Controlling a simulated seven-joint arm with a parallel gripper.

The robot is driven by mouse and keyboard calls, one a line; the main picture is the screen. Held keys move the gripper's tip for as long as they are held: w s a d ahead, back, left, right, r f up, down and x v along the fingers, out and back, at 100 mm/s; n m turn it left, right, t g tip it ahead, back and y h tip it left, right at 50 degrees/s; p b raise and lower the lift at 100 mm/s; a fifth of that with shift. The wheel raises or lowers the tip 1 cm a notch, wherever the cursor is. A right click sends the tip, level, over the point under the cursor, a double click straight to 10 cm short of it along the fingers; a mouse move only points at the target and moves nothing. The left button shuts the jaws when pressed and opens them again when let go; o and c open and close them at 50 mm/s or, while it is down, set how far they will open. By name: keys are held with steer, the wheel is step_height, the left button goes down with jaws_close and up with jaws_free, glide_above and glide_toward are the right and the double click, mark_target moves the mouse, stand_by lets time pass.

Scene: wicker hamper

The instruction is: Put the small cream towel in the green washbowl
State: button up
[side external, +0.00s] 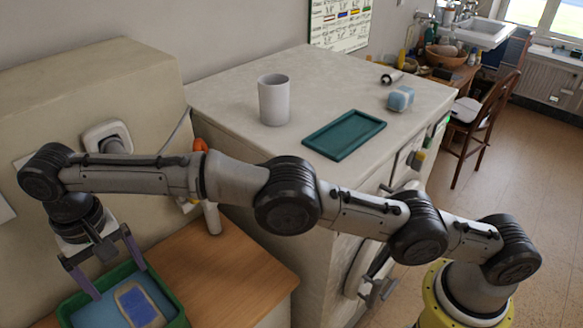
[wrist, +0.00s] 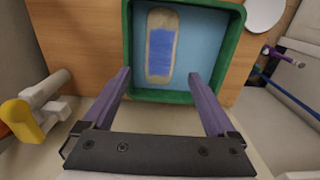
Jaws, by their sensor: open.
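A green rectangular tub, apparently the washbowl, stands on the wooden surface at the bottom left of the side view (side external: 172,296); its green rim and pale blue inside also show in the wrist view (wrist: 232,45). A flat, oblong cream item with a blue middle, possibly the towel, lies inside the tub (side external: 125,294); it also shows in the wrist view (wrist: 160,19). My gripper (side external: 121,284) is open above the tub, fingers pointing down. In the wrist view its fingertips (wrist: 159,73) are spread to either side of the item's near end, with nothing between them.
A pale cabinet top (side external: 235,88) holds a white cup (side external: 274,101), a dark teal tray (side external: 344,135) and a blue-and-white block (side external: 400,98). A bottle with an orange top (side external: 201,146) stands behind my arm. The wooden surface (side external: 240,262) right of the tub is clear.

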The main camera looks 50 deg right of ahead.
steer(key=s+d+r+t+y, duration=0.1)
steer(key=s+d+r, duration=0.1)
steer(key=d+r, duration=1)
steer(key=s+d+r+t, duration=0.2)
steer(key=d+r, duration=0.6)
steer(key=d, duration=0.8)
steer(key=s+d+t, duration=0.1)
steer(key=s+d, duration=0.9)
steer(key=s, duration=0.2)
steer(key=s+d+f, duration=0.3)
steer(key=s+f, duration=0.1)
steer(key=s, duration=0.2)
steer(key=s+d+f+t+h, duration=0.1)
steer(key=s+d+f, duration=0.2)
steer(key=s, duration=0.4)
steer(key=shift+d+f+t, duration=0.2)
steer(key=shift+f+t, duration=0.1)
steer(key=shift+f, duration=0.35)
